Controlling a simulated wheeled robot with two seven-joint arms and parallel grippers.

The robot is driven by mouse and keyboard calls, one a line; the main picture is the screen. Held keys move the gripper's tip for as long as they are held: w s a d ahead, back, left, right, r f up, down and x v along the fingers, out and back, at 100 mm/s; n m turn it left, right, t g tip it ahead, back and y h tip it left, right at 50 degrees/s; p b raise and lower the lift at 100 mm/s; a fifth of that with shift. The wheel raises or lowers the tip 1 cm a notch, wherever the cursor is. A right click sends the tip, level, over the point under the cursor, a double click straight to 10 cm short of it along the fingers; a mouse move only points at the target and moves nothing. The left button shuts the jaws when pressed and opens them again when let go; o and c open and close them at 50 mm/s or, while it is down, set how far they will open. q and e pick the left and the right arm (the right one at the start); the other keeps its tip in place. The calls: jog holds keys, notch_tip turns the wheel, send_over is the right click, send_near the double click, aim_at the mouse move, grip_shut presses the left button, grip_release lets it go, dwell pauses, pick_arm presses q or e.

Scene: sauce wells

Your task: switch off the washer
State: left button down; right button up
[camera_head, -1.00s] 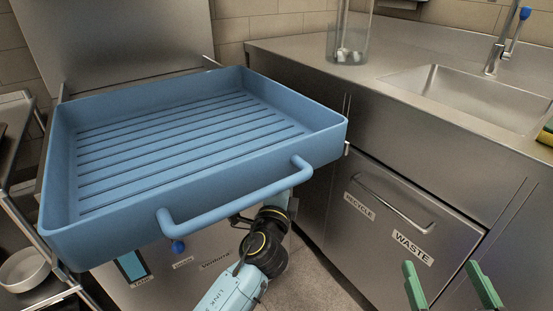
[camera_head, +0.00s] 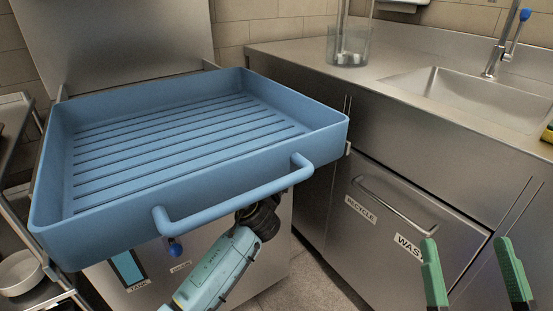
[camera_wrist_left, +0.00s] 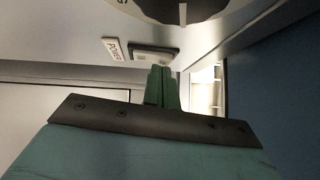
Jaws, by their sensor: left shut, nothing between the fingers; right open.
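The washer's steel front (camera_head: 205,270) shows under a blue ribbed tray in the head view. In the left wrist view a small rocker switch (camera_wrist_left: 152,56) sits beside a POWER label (camera_wrist_left: 114,48), below a dark round dial (camera_wrist_left: 182,8). My left gripper (camera_wrist_left: 161,70) is shut and empty, its green fingertips right at the switch. I cannot tell whether they touch it. In the head view the tray hides the left gripper; only its arm shows. My right gripper (camera_head: 467,246) is open and empty, in front of the waste drawer.
The blue tray (camera_head: 235,159) with a front handle (camera_head: 235,203) overhangs the washer front. To the right stand a steel counter with a sink (camera_head: 465,95), a clear container (camera_head: 348,45) and a waste drawer (camera_head: 385,240). A rack with a white bowl (camera_head: 20,271) is at left.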

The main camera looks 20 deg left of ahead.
pick_arm(q)
jog(key=s+d+p, duration=0.2)
jog(key=s, duration=0.4)
jog(key=s+d+r+p, duration=0.1)
jog(key=s+d+p, duration=0.1)
jog(key=s, duration=0.4)
jog(key=shift+r+p, duration=0.3)
jog(key=shift+p, duration=0.05)
pick_arm(e)
jog(key=s+d+f+g+h, duration=0.1)
jog(key=d+f+g+h, duration=0.1)
jog(key=f+g, duration=0.4)
jog(key=s+d+f+g+h, duration=0.2)
jog(key=f+g, duration=0.4)
jog(key=f, duration=0.5)
jog(key=shift+s+h, duration=0.2)
jog(key=shift+h, duration=0.1)
jog(key=shift+f, duration=0.1)
